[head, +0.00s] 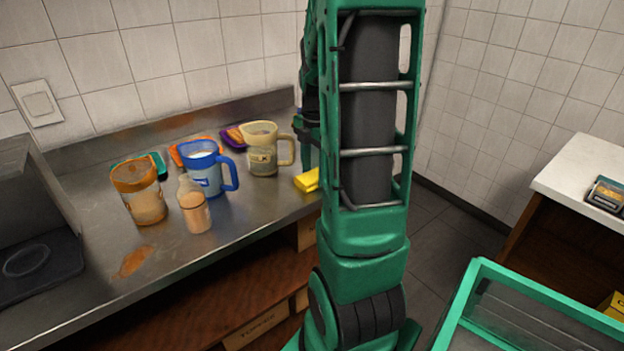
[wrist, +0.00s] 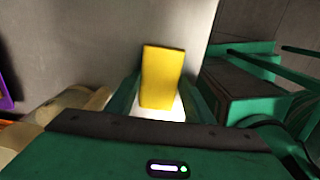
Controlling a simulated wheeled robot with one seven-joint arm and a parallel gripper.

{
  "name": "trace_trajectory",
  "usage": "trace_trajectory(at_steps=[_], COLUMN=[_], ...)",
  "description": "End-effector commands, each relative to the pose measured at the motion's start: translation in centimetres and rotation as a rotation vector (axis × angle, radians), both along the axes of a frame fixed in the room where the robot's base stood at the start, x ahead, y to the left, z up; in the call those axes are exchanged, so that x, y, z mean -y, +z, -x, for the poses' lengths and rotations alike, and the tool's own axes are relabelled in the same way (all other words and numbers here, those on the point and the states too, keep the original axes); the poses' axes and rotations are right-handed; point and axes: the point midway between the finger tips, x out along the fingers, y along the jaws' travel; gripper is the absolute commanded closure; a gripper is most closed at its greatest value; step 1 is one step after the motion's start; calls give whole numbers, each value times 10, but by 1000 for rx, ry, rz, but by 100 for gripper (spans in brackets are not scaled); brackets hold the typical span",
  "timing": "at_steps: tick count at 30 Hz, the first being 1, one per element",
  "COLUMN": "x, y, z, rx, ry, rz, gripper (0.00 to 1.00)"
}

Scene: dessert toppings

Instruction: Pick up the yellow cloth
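The yellow cloth (head: 307,180) is a small folded block on the metal counter, near its right front edge; my arm partly hides it in the head view. In the wrist view the cloth (wrist: 162,77) stands out in front of my gripper (wrist: 163,98), between its two green fingers. The fingers are apart, one on each side of the cloth, with the left one very near it. I cannot tell whether either finger touches it. My gripper is mostly hidden behind my arm in the head view.
A cream jug (head: 264,149) stands just left of the cloth. A blue jug (head: 206,169), an orange jug (head: 138,190) and a bottle (head: 193,205) stand further left. Small coloured trays lie behind them.

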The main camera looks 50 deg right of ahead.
Motion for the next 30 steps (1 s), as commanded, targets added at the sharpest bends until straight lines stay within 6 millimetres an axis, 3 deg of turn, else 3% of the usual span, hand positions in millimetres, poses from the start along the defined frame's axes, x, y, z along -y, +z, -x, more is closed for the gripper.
trace_trajectory(at_steps=[14, 21, 30], x=[0, 0, -65], y=[6, 40, 80], z=[0, -1, -5], rx=[2, 4, 4], ry=[0, 1, 5], rz=[1, 3, 2], gripper=[74, 74, 74])
